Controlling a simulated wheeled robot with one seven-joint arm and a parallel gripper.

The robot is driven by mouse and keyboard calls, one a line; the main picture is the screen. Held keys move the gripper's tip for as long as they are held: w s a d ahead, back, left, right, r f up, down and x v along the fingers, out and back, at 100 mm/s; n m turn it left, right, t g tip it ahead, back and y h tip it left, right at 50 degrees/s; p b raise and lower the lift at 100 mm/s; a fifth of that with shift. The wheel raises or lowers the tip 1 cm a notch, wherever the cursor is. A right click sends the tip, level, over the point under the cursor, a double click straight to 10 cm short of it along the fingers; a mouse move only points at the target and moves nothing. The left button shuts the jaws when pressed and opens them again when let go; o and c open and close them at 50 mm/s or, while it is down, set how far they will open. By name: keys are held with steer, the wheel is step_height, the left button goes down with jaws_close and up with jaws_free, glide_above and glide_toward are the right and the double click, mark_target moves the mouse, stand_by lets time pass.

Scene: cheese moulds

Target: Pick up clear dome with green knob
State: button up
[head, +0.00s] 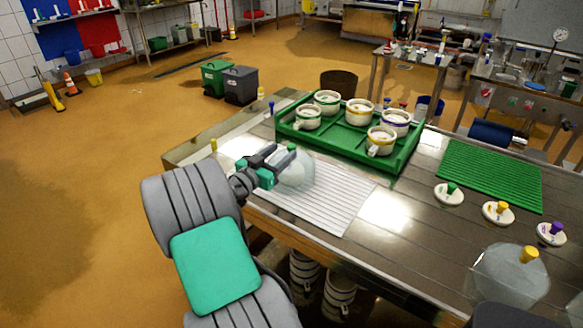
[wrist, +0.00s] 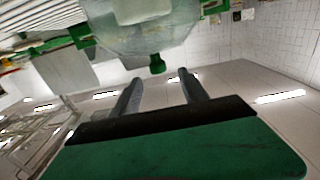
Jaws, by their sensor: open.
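The clear dome (head: 299,174) stands on the white ribbed mat (head: 335,204) on the metal table. Its green knob (head: 292,148) shows beside my finger ends. My gripper (head: 280,158) is level with the knob, over the dome's left side, and hides part of the dome. In the wrist view, which looks upside down, the dome (wrist: 140,35) hangs at the top with its knob (wrist: 157,64) pointing down. My gripper (wrist: 158,77) is open, and the knob is centred just beyond the two fingertips, not visibly gripped.
A green tray (head: 345,151) with several white pots stands behind the dome. Right are a green ribbed mat (head: 490,175) and small lids with green (head: 449,194), yellow (head: 497,212) and purple (head: 551,233) knobs. Another clear dome (head: 508,281) with a yellow knob stands front right.

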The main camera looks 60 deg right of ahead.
mark_target(289, 148)
steer(key=d, duration=0.2)
steer(key=s+d+p, duration=0.1)
steer(key=d, duration=0.2)
steer(key=shift+d+f+p, duration=0.2)
steer(key=shift+d+p, duration=0.1)
jaws_close()
stand_by(1.1)
